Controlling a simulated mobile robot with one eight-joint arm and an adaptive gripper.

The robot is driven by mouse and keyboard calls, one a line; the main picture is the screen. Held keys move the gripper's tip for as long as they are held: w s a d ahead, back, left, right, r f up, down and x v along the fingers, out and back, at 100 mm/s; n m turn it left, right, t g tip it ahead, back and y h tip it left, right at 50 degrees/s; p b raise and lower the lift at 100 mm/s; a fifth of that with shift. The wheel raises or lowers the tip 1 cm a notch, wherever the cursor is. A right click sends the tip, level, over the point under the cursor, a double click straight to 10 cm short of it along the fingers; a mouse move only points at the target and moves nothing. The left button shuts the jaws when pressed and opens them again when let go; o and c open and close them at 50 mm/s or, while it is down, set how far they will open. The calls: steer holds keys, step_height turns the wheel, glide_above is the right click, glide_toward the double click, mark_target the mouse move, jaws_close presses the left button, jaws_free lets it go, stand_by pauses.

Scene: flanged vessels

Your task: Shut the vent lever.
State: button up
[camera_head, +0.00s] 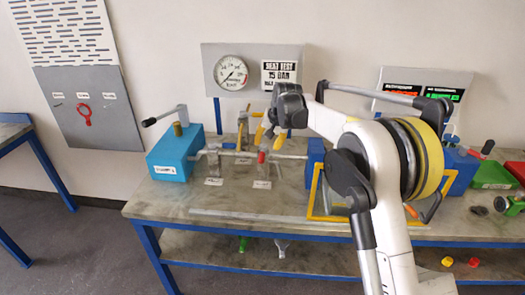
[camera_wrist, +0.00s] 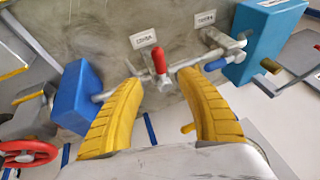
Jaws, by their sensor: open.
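A small red-handled lever (camera_wrist: 159,60) sits on a pipe fitting between my fingertips in the wrist view. It also shows in the head view (camera_head: 262,157). A blue-handled lever (camera_wrist: 215,65) sits on the same pipe, to the right in the wrist view and left of the red one in the head view (camera_head: 228,146). I cannot read the tags well enough to tell which lever is the vent. My gripper (camera_wrist: 160,80) is open, its yellow fingers on either side of the red lever and apart from it. In the head view my gripper (camera_head: 256,136) is above the pipe.
The pipe runs between a light-blue block (camera_head: 172,155) and a dark-blue block (camera_head: 315,160) on the grey bench. A gauge panel (camera_head: 251,68) stands behind. A yellow frame (camera_head: 312,199) is right of the pipe. The bench front is mostly clear.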

mark_target(262, 156)
steer(key=b+x, duration=0.1)
steer(key=x, duration=0.9)
steer(key=shift+b, duration=0.4)
steer(key=shift+s, duration=0.1)
jaws_close()
